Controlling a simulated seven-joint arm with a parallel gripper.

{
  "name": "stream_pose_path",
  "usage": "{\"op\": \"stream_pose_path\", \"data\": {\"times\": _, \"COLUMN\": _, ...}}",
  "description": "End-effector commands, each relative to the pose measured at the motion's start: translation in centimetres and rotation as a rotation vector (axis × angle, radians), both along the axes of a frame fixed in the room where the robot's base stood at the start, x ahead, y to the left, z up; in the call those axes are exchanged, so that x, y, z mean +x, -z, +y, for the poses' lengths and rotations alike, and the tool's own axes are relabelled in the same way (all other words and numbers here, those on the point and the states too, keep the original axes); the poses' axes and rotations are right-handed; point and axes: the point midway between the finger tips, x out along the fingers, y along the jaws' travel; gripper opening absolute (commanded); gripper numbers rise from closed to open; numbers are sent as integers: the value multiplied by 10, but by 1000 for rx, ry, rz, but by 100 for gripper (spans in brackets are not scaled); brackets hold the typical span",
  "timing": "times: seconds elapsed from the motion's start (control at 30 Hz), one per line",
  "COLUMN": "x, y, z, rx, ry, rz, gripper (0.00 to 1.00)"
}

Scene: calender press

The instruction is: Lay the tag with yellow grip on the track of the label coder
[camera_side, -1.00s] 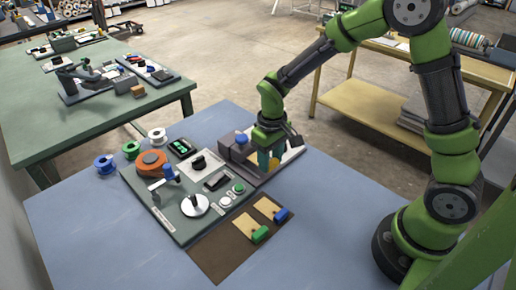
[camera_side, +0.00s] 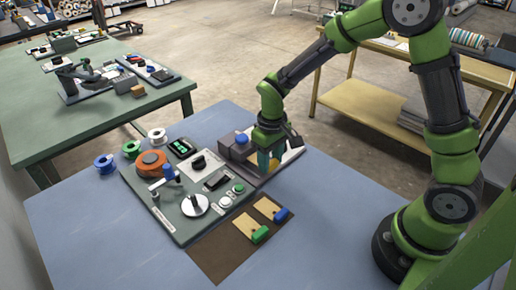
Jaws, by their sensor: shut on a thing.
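My gripper (camera_side: 265,166) points down at the label coder (camera_side: 238,150), the grey unit with a blue knob and a pale base at the back right of the blue table. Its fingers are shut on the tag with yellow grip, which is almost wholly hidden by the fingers. They are over or at the coder's base, where the track is; I cannot tell whether the tag touches the track.
A brown mat (camera_side: 215,262) in front holds a tag with green grip (camera_side: 260,234) and a tag with blue grip (camera_side: 281,215). Left of the coder is a grey-green panel (camera_side: 180,228) with an orange disc (camera_side: 150,162), knobs and a lever. Spools stand behind it. The table's front left is clear.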

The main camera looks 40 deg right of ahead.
Motion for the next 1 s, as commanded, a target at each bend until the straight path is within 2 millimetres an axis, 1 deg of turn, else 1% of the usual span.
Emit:
{"op": "stream_pose_path", "data": {"times": 0.27, "x": 0, "y": 1, "z": 0, "rx": 0, "ry": 0, "rz": 0, "gripper": 15}}
{"op": "stream_pose_path", "data": {"times": 0.7, "x": 0, "y": 15, "z": 0, "rx": 0, "ry": 0, "rz": 1, "gripper": 15}}
{"op": "stream_pose_path", "data": {"times": 1.0, "x": 0, "y": 15, "z": 0, "rx": 0, "ry": 0, "rz": 0, "gripper": 15}}
